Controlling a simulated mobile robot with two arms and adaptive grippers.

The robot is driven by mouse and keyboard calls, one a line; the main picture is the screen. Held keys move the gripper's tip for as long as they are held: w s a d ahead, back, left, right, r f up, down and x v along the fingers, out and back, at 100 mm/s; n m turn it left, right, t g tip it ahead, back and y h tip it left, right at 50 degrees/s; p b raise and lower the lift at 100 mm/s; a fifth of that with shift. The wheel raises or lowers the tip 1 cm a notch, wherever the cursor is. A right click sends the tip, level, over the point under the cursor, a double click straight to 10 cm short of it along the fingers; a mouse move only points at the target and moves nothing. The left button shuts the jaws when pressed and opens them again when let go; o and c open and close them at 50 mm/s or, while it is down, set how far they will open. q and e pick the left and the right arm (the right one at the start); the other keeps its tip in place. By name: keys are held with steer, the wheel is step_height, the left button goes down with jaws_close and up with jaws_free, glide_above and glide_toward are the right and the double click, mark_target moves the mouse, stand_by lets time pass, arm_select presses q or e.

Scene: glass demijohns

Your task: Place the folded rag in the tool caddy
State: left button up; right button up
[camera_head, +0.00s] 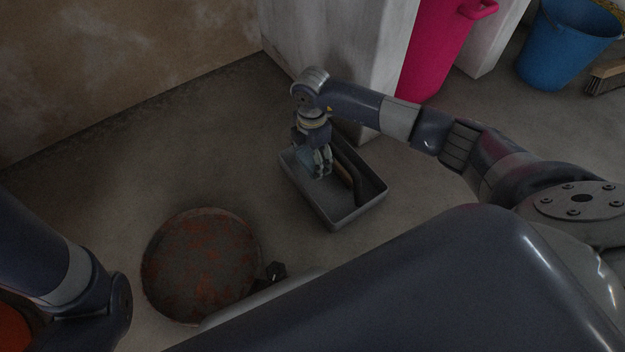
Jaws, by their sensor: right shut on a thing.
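The tool caddy (361,214) is a grey, open rectangular tray on the floor near the foot of a pale block. My right gripper (322,172) reaches down into or just over its left part and is shut. A small blue-grey piece, which looks like the folded rag (303,157), shows beside the fingers, within the caddy's outline. The fingers hide part of it, and I cannot tell whether it touches the caddy floor. My left arm enters at the lower left, but its gripper is out of view.
A dark tool with a tan edge (344,173) lies in the caddy, right of the gripper. A rusty round drum or lid (200,265) is at lower left. Floor left of the caddy is clear.

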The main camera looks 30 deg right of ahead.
mark_target(312, 181)
step_height(312, 181, down, 8)
steer(key=b, duration=0.5)
steer(key=shift+f+b, duration=0.15)
steer(key=shift+b, duration=0.15)
steer(key=o, duration=0.9)
steer(key=shift+o, duration=0.2)
step_height(312, 181, up, 12)
steer(key=p, duration=1)
